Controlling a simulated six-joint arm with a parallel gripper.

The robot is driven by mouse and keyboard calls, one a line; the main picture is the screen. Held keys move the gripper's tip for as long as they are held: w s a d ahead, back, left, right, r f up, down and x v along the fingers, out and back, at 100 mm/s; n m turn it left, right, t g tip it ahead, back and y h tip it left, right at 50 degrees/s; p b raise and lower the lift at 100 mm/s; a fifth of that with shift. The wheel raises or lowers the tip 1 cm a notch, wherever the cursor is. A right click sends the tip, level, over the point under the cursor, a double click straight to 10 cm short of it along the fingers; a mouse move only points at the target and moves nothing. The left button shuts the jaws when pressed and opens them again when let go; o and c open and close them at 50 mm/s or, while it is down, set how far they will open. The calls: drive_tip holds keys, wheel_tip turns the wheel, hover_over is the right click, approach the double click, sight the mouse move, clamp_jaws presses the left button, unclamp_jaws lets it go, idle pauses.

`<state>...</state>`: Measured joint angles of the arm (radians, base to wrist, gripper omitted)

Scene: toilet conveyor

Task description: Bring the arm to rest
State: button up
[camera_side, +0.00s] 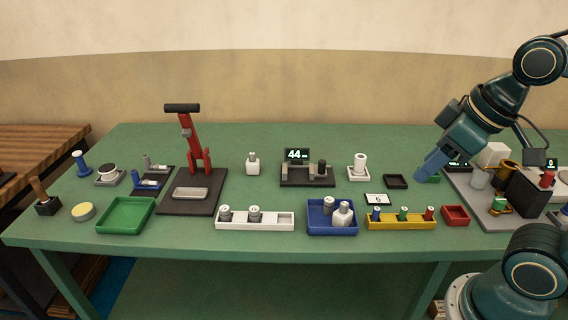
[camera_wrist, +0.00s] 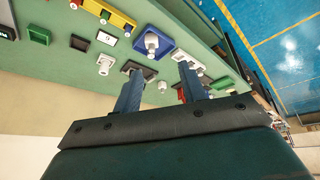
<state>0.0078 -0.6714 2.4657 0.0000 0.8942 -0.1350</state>
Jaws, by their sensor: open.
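My gripper (camera_side: 432,168) is in the air above the right part of the green table (camera_side: 265,247) in the side view, pointing down and to the left. Its two blue fingers stand apart in the wrist view (camera_wrist: 157,88), with nothing between them. In the side view the fingers overlap each other and hide part of a small green tray (camera_side: 434,179) behind them.
A grey board (camera_side: 464,196) with several parts stands at the right. A black tray (camera_side: 396,181), yellow rack (camera_side: 400,222), blue tray (camera_side: 318,229), white rack (camera_side: 272,221) and tall red press (camera_side: 190,140) stand on the table. Open air surrounds my gripper.

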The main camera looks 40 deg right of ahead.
drive_tip(key=shift+s+a+m, duration=0.1)
drive_tip(key=shift+s+m, duration=0.6)
drive_tip(key=shift+s, duration=0.1)
idle(0.9)
